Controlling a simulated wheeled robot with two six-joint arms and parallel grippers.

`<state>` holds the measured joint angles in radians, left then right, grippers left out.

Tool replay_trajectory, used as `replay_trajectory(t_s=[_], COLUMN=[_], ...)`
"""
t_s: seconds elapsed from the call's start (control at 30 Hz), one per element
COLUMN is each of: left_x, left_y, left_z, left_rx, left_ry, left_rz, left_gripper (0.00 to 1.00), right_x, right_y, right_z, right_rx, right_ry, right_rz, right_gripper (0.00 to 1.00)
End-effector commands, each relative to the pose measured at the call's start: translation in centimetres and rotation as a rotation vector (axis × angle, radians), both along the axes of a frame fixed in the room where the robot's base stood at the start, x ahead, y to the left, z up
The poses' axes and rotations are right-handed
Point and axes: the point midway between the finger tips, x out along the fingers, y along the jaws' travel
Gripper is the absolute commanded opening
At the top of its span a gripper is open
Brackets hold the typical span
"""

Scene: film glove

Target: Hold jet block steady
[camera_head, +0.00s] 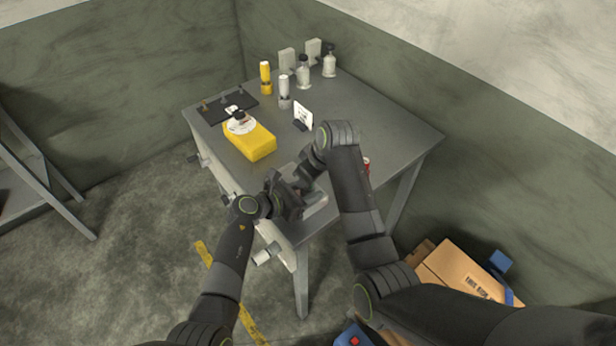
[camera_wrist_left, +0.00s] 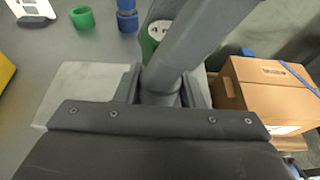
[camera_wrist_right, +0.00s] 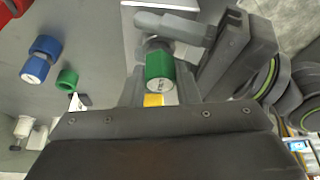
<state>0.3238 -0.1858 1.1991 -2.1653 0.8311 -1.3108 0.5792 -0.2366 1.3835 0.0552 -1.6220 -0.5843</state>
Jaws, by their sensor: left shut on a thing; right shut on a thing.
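The jet block seems to be the grey piece with a long bar and a round stub (camera_wrist_left: 207,35); the right wrist view shows its bar too (camera_wrist_right: 170,27). My left gripper (camera_head: 285,195) is shut on its stub, between the fingers in the left wrist view (camera_wrist_left: 162,88). My right gripper (camera_wrist_right: 158,92) is shut on a green cylinder (camera_wrist_right: 160,66) with a marked end face and a yellow part below. The green cylinder (camera_wrist_left: 157,38) lies close behind the grey bar; whether they touch is unclear. The arms hide most of this in the head view.
The grey table (camera_head: 395,135) carries a yellow block (camera_head: 250,140), bottles (camera_head: 304,73) and a white card (camera_head: 303,115). A pale slab (camera_wrist_left: 82,92) lies near the left gripper. Blue and green rings (camera_wrist_right: 67,80) lie close by. Cardboard boxes (camera_head: 465,270) stand beside the table.

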Motion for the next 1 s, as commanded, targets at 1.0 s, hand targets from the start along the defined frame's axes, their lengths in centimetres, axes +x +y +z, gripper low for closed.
replay_trajectory(t_s=[1.0], left_x=[0.0], left_y=[0.0], left_z=[0.0], left_rx=[0.0], left_ry=[0.0], left_rz=[0.0], left_gripper=[0.0], right_x=[0.0], right_y=[0.0], right_z=[2.5], right_rx=[0.001], right_ry=[-0.002], right_rz=[0.0], right_gripper=[0.05])
